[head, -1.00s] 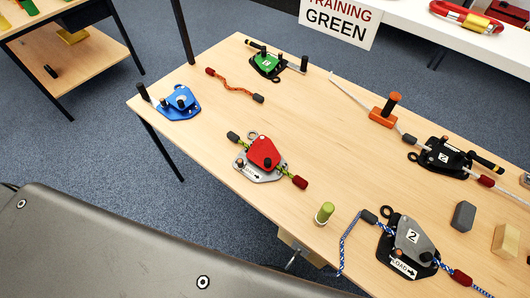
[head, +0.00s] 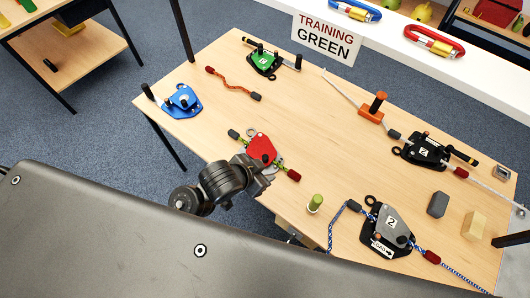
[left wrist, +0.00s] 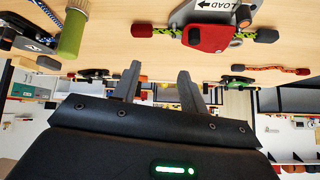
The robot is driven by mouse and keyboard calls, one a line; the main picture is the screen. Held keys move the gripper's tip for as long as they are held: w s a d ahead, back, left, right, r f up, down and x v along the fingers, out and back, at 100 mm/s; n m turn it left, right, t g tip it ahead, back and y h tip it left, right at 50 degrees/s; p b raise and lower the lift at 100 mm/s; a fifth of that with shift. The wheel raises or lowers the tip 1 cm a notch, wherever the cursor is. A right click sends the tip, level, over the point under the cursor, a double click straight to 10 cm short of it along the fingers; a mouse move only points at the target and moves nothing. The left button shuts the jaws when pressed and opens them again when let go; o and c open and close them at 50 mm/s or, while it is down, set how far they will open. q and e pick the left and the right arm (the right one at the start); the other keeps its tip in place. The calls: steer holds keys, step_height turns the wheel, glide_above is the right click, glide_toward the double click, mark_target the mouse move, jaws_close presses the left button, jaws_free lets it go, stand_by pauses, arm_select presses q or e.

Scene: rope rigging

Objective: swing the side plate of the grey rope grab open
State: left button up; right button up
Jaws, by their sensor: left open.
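The grey rope grab (head: 392,222) lies at the front right of the table in the head view. Its grey side plate, marked 2, lies over a black back plate with a LOAD label. A blue-and-white rope (head: 338,222) runs through it. My left gripper (head: 262,174) is over the red rope grab (head: 261,149), well to the left of the grey one, and partly covers it. In the left wrist view my gripper (left wrist: 156,84) has its fingers apart with nothing between them. A black device, partly cut off, shows at that view's upper left. My right gripper is not in view.
An olive peg (head: 315,203) stands between my left gripper and the grey grab. A dark grey block (head: 437,204) and a wooden block (head: 473,226) lie to its right. The black rope grab (head: 425,151) is behind it. The table's middle is clear.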

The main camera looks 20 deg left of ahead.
arm_select(q)
steer(key=w+d+r+m+g+h, duration=0.1)
steer(key=w+d+r+m+h, duration=0.15)
steer(key=d+m, duration=0.5)
steer(key=w+d+r+m+g+h, duration=0.1)
steer(key=d+r+m+h, duration=0.25)
steer(key=d, duration=0.75)
steer(key=m+g+y, duration=0.5)
steer(key=m+y, duration=0.2)
steer(key=y, duration=0.3)
glide_above(265, 157)
step_height(265, 157, down, 5)
step_height(265, 157, down, 11)
steer(key=shift+f, duration=0.1)
jaws_close()
